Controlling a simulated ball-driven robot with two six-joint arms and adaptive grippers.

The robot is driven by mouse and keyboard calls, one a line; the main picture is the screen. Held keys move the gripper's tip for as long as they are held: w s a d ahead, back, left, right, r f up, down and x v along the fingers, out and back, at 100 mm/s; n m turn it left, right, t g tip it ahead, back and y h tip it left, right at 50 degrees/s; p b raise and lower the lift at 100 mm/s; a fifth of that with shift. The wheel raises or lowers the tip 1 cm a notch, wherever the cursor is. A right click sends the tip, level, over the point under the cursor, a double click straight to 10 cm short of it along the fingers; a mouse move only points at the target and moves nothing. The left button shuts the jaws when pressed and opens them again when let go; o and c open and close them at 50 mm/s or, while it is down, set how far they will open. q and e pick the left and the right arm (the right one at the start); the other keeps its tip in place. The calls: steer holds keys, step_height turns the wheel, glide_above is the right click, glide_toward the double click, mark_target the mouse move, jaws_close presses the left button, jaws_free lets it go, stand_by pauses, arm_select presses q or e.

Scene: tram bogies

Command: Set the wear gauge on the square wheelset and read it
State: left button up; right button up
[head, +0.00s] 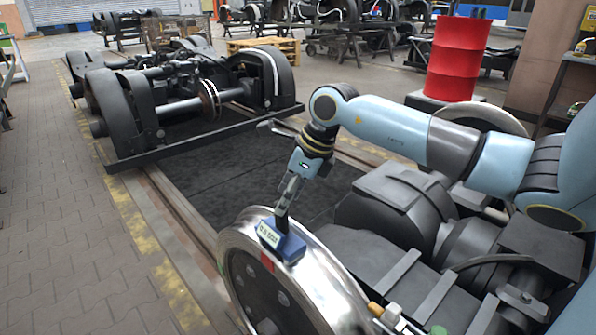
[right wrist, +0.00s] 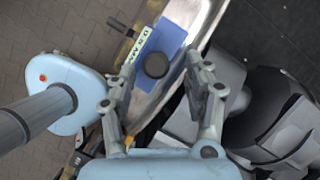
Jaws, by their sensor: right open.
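The wear gauge (head: 281,241) is a blue block with a pale display, sitting on the rim of the near steel wheel (head: 312,277). In the right wrist view the gauge (right wrist: 171,42) shows a round black knob (right wrist: 156,65) and a display strip (right wrist: 137,45); its characters are too small to read surely. My right gripper (head: 282,211) points down just above the gauge in the head view. In the right wrist view its open fingers (right wrist: 161,66) stand on either side of the knob, apart from it. My left gripper is not in view.
Dark motor and gear housings (head: 400,225) lie right of the near wheel. Another bogie (head: 180,90) stands behind on the rails. A red drum (head: 457,58) stands at the back right. The paved floor (head: 75,220) at left is clear.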

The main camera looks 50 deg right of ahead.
steer(key=p+v, duration=0.1)
steer(key=v, duration=0.7)
steer(key=shift+r, duration=0.15)
steer(key=shift+s, duration=0.15)
